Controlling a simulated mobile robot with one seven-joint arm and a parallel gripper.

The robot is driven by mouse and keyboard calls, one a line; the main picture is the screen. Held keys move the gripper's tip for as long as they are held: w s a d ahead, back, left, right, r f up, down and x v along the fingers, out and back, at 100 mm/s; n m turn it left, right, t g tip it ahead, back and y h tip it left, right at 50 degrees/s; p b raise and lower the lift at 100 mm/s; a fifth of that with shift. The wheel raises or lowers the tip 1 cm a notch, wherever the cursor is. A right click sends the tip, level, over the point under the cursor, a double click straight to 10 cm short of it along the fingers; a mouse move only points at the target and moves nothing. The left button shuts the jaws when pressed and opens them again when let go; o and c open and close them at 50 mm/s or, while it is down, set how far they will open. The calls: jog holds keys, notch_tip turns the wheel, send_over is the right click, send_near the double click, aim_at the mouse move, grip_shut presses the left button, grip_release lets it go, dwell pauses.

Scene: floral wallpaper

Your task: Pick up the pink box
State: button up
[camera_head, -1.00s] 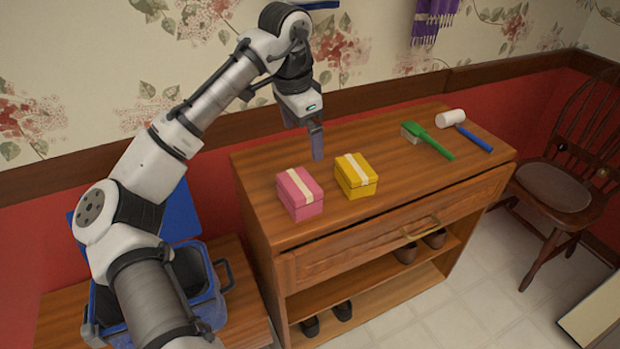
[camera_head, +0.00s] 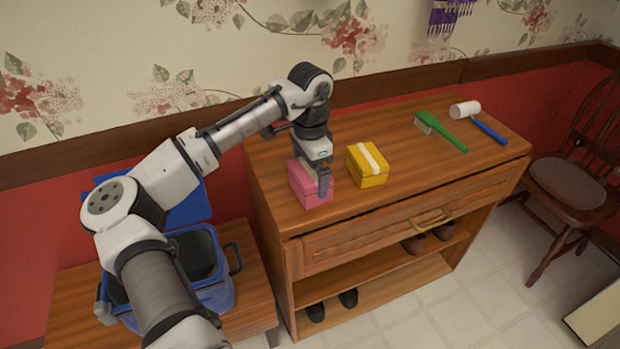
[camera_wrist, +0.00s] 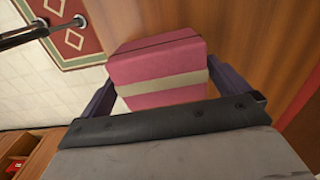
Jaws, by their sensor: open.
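The pink box (camera_head: 308,186) with a pale band stands on the wooden cabinet top (camera_head: 290,224), near its left end. My gripper (camera_head: 323,184) is down at the box and hides part of it in the head view. In the wrist view the pink box (camera_wrist: 160,62) lies between the two spread fingers of my gripper (camera_wrist: 162,95), one finger on each side. The jaws are open; I cannot tell whether a finger touches the box.
A yellow box (camera_head: 368,165) stands close to the right of the pink one. A green brush (camera_head: 441,131) and a white-headed mallet (camera_head: 478,120) lie farther right. An open blue bin (camera_head: 215,262) stands at lower left. A chair (camera_head: 568,185) is at right.

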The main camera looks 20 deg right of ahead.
jog(key=shift+f, duration=1.1)
jog(key=c, duration=0.9)
jog(key=shift+o, duration=0.2)
jog(key=shift+r, duration=0.15)
